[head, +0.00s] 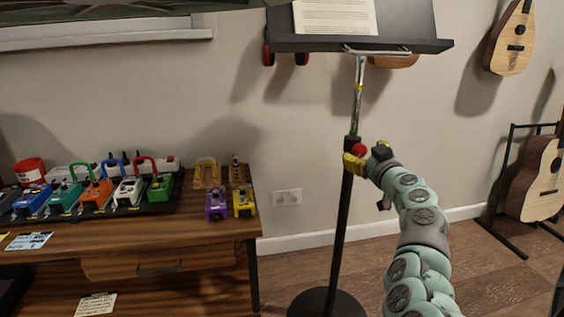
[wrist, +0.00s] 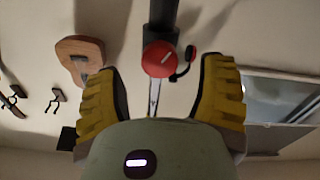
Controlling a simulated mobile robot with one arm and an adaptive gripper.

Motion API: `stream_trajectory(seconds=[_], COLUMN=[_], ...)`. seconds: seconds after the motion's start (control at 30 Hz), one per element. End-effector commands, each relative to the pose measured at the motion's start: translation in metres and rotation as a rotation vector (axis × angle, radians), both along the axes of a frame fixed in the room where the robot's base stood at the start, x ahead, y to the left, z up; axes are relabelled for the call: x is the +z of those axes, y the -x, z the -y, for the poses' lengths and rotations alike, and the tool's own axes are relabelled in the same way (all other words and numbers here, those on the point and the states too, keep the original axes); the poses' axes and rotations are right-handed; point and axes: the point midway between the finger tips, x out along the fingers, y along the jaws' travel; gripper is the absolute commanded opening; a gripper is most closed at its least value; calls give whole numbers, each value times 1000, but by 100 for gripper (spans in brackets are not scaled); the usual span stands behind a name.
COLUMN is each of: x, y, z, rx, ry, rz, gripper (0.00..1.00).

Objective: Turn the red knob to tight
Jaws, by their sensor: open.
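In the head view the knob (head: 360,151) shows at the stand's post (head: 341,225), right beside my gripper (head: 354,166). My gripper is open and holds nothing. I cannot tell whether either finger touches the knob.
The stand's desk (head: 400,44) holds a paper sheet (head: 335,17). A wooden workbench (head: 130,232) with several colourful pedals stands at the left. Guitars (head: 511,40) hang on the wall, and another guitar (head: 538,180) stands at the right. Floor between is free.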

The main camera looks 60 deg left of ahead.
Motion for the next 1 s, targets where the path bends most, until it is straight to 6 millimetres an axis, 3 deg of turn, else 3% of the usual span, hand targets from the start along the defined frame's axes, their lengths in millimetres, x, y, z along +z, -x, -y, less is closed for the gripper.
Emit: stream_trajectory(seconds=[0.3,0.77,0.8,1.0], x=[0,-1,0,0], y=[-9,-12,-12,-12], z=[-22,-27,-27,-27], rx=[4,-1,-1,-1], ry=[1,2,2,2], rz=[2,-1,-1,-1], gripper=[70,70,73,53])
